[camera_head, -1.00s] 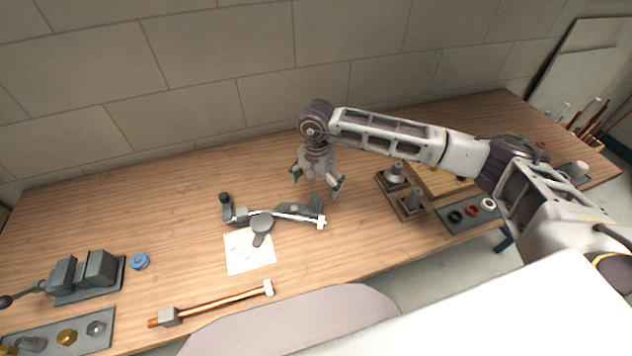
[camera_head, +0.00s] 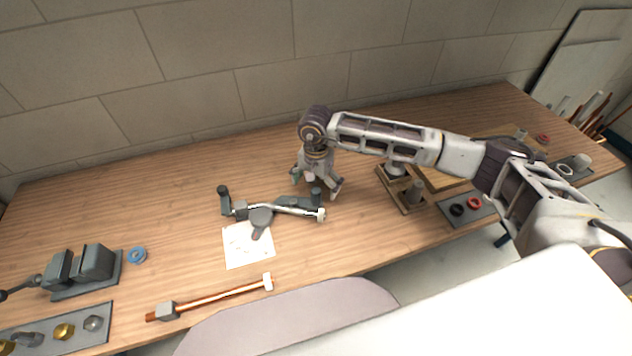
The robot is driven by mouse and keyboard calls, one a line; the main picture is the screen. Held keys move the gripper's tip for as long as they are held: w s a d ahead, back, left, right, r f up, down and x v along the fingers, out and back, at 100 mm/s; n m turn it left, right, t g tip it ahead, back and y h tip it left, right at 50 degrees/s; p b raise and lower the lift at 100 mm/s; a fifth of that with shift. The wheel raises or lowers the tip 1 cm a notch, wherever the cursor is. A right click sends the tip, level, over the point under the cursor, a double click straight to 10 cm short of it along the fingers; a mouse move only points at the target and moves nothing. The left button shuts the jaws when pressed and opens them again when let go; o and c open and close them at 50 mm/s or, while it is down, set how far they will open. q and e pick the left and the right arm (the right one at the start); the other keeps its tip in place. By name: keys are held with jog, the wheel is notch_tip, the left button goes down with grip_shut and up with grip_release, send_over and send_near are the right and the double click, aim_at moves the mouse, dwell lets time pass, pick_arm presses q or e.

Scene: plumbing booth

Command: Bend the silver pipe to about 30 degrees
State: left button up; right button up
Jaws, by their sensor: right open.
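The silver pipe (camera_head: 298,209) lies in the grey pipe bender (camera_head: 261,218) at mid-table. It runs left to right, with a white end piece at its right end. Any bend looks slight; I cannot read its angle. One bender arm with a dark upright grip (camera_head: 224,195) stands at the left. The other dark grip (camera_head: 316,195) is at the right, close to the pipe's right end. My right gripper (camera_head: 317,187) points down around this right grip, fingers apart on either side. I cannot tell whether they touch it. My left gripper is out of view.
A paper sheet (camera_head: 247,246) lies in front of the bender. A copper pipe (camera_head: 222,296) lies near the front edge. A vise (camera_head: 90,266) and blue ring (camera_head: 137,255) are at left. A wooden stand (camera_head: 405,203) is close right of my gripper. The back left table is clear.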

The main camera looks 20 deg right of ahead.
aim_at(319, 200)
jog(key=shift+f+b, duration=0.65)
jog(key=shift+f, duration=1.25)
jog(key=shift+s, duration=0.1)
jog(key=c, duration=1.4)
jog(key=shift+s, duration=0.1)
jog(key=shift+c, duration=0.2)
jog(key=shift+s+f, duration=0.25)
jog(key=shift+s, duration=0.05)
jog(key=shift+s+a+m, duration=0.2)
jog(key=shift+s+m, duration=0.3)
jog(key=shift+s+d+r+m, duration=0.2)
jog(key=shift+s+d+m, duration=0.05)
jog(key=shift+s+m, duration=0.2)
